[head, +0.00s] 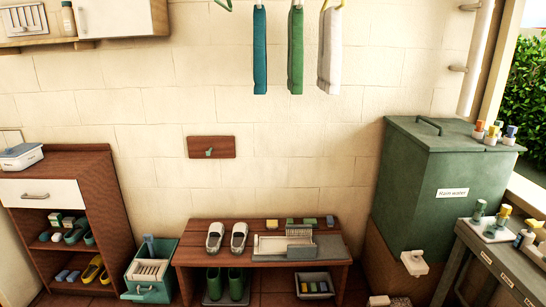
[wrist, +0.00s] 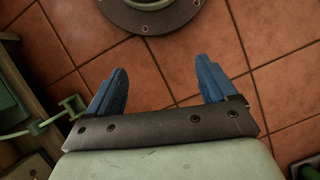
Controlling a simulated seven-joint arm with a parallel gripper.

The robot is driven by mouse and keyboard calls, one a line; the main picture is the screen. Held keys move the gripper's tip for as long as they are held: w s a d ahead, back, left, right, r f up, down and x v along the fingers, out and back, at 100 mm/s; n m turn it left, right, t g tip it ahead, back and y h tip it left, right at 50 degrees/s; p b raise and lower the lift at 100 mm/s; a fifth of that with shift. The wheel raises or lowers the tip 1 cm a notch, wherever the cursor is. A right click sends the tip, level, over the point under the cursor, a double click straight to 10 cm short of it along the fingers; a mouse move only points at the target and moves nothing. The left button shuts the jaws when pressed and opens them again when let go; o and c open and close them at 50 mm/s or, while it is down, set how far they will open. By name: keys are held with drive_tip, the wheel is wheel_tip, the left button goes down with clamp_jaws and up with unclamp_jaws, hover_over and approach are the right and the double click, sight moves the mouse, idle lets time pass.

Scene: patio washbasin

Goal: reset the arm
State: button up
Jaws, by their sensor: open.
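My gripper (wrist: 160,84) shows in the wrist view, with two blue fingers spread wide apart. Nothing is between the fingers. It points down at the terracotta tiled floor (wrist: 180,55). The head view does not show my gripper or arm.
A wooden bench (head: 262,259) with white shoes and a tray stands by the wall. A shoe cabinet (head: 120,213) and green crate (head: 148,291) are left of it. A green rain-water tank (head: 462,165) and grey table (head: 490,268) are right. A green handle (wrist: 45,124) is near my gripper.

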drive_tip(key=s+a+f+n+g+h, duration=0.1)
drive_tip(key=s+a+f+n+g, duration=0.1)
drive_tip(key=s+a, duration=0.6)
drive_tip(key=shift+s+a+f+n, duration=0.25)
drive_tip(key=shift+s+f+n, duration=0.05)
drive_tip(key=shift+f+n, duration=0.4)
